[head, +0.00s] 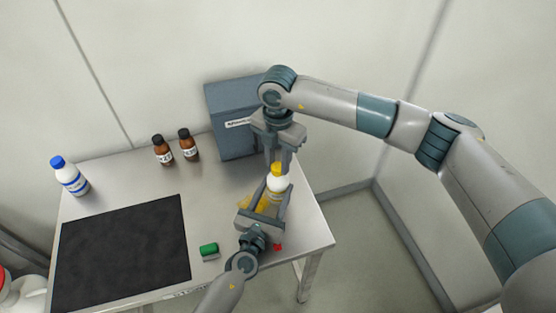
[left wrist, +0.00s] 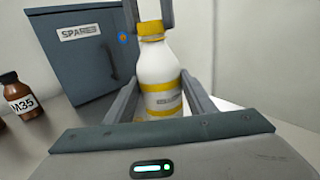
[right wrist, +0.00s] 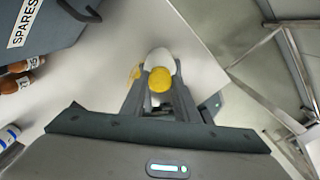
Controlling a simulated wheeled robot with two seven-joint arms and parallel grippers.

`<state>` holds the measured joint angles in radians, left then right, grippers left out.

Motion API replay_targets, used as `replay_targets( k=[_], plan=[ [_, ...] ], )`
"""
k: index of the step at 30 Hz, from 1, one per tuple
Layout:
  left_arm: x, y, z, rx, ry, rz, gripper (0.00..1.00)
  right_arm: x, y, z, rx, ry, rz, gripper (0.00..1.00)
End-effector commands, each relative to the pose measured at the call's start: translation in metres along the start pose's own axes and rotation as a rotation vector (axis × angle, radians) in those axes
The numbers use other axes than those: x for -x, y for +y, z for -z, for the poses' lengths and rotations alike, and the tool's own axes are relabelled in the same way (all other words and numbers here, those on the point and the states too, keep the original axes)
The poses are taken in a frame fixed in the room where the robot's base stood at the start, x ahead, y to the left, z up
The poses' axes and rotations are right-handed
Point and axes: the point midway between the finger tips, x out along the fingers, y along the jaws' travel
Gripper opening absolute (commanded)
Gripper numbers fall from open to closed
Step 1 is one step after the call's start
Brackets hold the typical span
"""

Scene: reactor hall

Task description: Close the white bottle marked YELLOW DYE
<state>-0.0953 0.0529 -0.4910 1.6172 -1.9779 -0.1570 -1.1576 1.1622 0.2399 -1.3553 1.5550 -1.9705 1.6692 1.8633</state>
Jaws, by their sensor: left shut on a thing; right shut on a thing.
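The white bottle (head: 279,185) has yellow bands and stands upright near the table's right side; it also shows in the left wrist view (left wrist: 158,70). My left gripper (head: 274,196) is shut around its body from the front. The yellow cap (head: 278,169) is at the bottle's mouth, and it shows in the left wrist view (left wrist: 150,29) and right wrist view (right wrist: 161,79). My right gripper (head: 280,160) points down from above and is shut on the cap. The cap looks in line with the neck; I cannot tell how tightly it sits.
A grey SPARES box (head: 232,135) stands close behind the bottle. Two brown bottles (head: 163,152) (head: 187,147) and a blue-capped white bottle (head: 69,176) are further left. A black mat (head: 125,250), a green object (head: 209,248) and a small red object (head: 278,246) lie nearer.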

Motion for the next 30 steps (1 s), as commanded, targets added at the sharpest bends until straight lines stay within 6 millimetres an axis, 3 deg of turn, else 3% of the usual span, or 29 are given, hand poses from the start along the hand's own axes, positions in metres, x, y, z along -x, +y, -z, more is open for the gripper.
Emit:
replay_targets(
  k=[21, 30],
  plan=[
    [0.0006, -0.0005, 0.0011, 0.0, 0.002, 0.001, 0.0, -0.0005, 0.0019, 0.0037, -1.158, 0.007, -0.005, 0.07],
    [0.0007, -0.001, 0.0012, 0.0, 0.003, 0.002, 0.0, 0.0004, -0.001, 0.0002, -1.298, 0.0, -0.002, 0.08]
  ],
)
